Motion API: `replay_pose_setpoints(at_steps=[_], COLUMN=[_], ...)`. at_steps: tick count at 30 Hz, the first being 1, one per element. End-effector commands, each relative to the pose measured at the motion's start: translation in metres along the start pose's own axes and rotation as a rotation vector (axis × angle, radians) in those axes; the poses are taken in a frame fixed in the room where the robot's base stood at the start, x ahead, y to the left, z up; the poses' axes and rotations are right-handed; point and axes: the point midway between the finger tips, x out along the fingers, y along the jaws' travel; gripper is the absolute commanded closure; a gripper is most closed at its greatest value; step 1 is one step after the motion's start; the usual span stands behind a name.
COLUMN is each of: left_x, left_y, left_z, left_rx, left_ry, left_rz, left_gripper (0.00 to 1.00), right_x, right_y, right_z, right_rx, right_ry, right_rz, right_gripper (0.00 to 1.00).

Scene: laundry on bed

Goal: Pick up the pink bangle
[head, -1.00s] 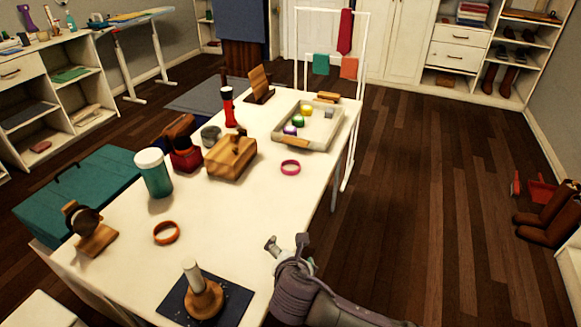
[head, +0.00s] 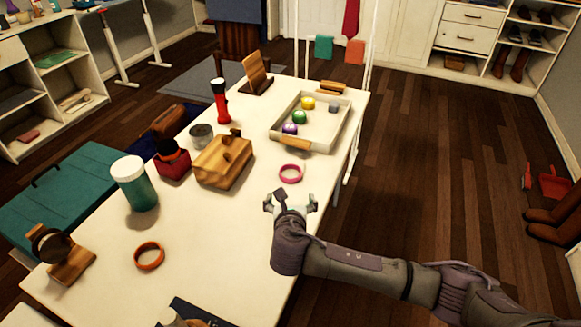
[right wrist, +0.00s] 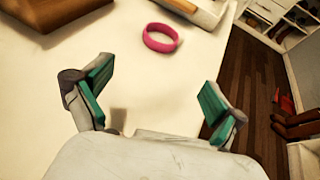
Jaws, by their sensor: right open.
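The pink bangle (head: 291,174) lies flat on the white table (head: 220,235), near its right edge and just in front of the tray. My right gripper (head: 290,203) is open and empty over the table, a little nearer to me than the bangle and apart from it. In the right wrist view the bangle (right wrist: 161,38) shows whole, ahead of and between the two spread teal-padded fingers (right wrist: 152,98). My left gripper is in no view.
Beyond the bangle stands a tray (head: 341,138) with several coloured round items. A wooden box (head: 224,160) is left of the bangle. An orange bangle (head: 149,256) and a teal jar (head: 135,184) are farther left. The table between the two bangles is clear.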

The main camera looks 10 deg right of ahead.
Motion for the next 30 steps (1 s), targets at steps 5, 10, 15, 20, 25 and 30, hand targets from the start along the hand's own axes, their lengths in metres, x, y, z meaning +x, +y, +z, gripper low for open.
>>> replay_pose_setpoints(at_steps=[5,10,15,20,25,30], left_x=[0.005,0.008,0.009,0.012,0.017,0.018], left_y=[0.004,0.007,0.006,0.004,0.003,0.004], left_z=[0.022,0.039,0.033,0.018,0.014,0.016], left_rx=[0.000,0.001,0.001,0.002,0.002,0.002], left_ry=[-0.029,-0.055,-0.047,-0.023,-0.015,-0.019], left_rz=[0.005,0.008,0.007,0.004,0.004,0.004], left_gripper=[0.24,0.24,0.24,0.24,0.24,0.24], right_x=[0.037,0.064,0.075,0.094,0.118,0.126], right_y=[0.000,0.000,0.001,0.001,0.001,0.002], right_z=[0.000,0.001,0.002,0.008,0.010,0.010], right_rx=[0.001,0.002,0.004,0.003,0.002,0.003], right_ry=[-0.002,-0.001,0.000,-0.002,0.000,0.001], right_rz=[-0.003,-0.002,0.001,-0.002,-0.002,0.000], right_gripper=[0.04,0.04,0.04,0.04,0.04,0.04])
